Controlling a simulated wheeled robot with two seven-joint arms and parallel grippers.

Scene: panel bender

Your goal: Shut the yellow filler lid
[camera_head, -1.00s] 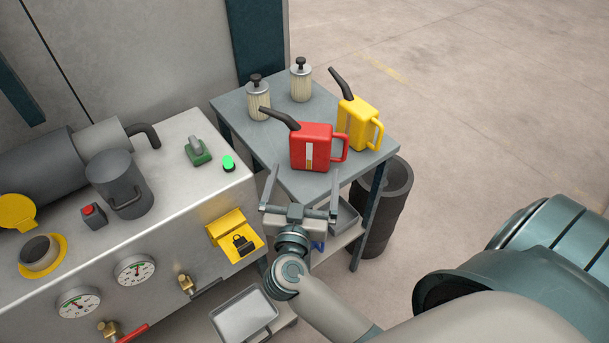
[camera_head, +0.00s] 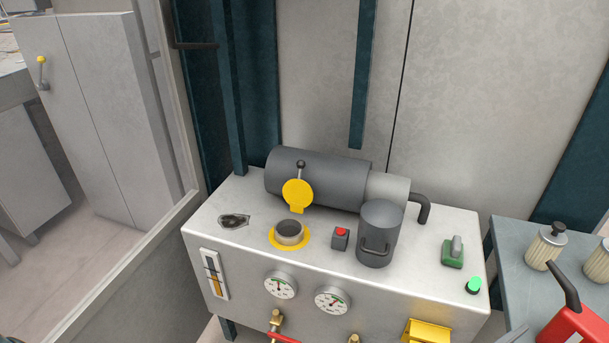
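The yellow filler lid (camera_head: 298,194) stands raised on its hinge behind the filler neck (camera_head: 289,233), in front of the dark grey motor. The neck is a short round pipe with a yellow ring around its base, and its dark top is uncovered. Both are on the light grey top of the power unit (camera_head: 450,222). Neither gripper can be made out in the present view.
A grey canister (camera_head: 379,234) and a small red-topped block (camera_head: 340,238) stand right of the neck. A dark patch (camera_head: 234,220) lies to its left. The motor (camera_head: 325,178) is behind. Gauges are on the front face. A red can (camera_head: 577,325) is at the right.

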